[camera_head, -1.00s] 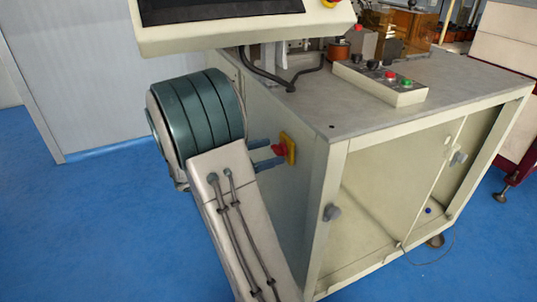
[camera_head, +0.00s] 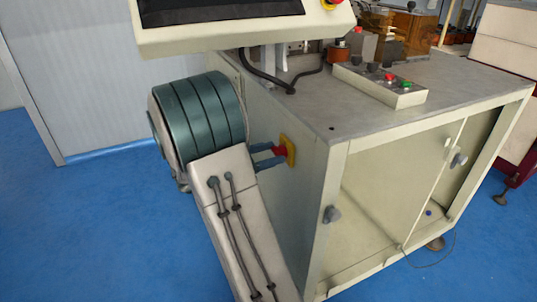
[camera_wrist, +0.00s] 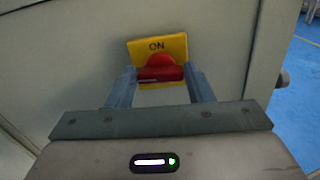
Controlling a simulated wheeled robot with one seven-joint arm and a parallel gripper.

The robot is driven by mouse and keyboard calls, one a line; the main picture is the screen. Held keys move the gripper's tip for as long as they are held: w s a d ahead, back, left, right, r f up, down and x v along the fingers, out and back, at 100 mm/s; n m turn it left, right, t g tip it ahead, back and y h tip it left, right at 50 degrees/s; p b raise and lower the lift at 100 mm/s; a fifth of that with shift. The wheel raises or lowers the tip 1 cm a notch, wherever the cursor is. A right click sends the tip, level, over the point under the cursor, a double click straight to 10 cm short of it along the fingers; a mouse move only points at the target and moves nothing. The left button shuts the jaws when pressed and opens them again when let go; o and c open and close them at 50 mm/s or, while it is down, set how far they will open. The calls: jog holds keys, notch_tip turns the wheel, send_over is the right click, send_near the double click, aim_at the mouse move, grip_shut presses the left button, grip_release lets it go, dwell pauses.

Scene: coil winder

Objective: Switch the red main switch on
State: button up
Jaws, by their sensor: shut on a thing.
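The red main switch (camera_wrist: 161,69) is a red knob on a yellow plate (camera_wrist: 176,45) marked "ON" above it. In the head view the red knob (camera_head: 279,149) and yellow plate (camera_head: 291,151) are on the left side wall of the machine cabinet. My gripper (camera_wrist: 160,74) is shut on the red knob, one blue-grey finger on each side. In the head view its fingers (camera_head: 273,154) reach the knob from the left. The lower part of the plate is hidden behind the knob, and I cannot tell which position the knob is set to.
The cabinet's grey top (camera_head: 400,105) holds a button box (camera_head: 380,85). A dark screen panel (camera_head: 235,22) overhangs above my arm. Blue floor (camera_head: 80,220) is open at the left.

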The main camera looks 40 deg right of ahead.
jog(key=m+b, duration=0.1)
jog(key=m, duration=0.3)
jog(key=shift+f, duration=0.15)
jog(key=m+b, duration=0.1)
jog(key=m, duration=0.1)
jog(key=m+b, duration=0.1)
jog(key=m, duration=0.1)
jog(key=shift+s+f+m+b, duration=0.15)
jog(key=shift+m+b, duration=0.15)
jog(key=shift+a+m+b, duration=0.1)
jog(key=shift+m+b, duration=3.2)
jog(key=shift+m, duration=0.9)
jog(key=o, duration=1)
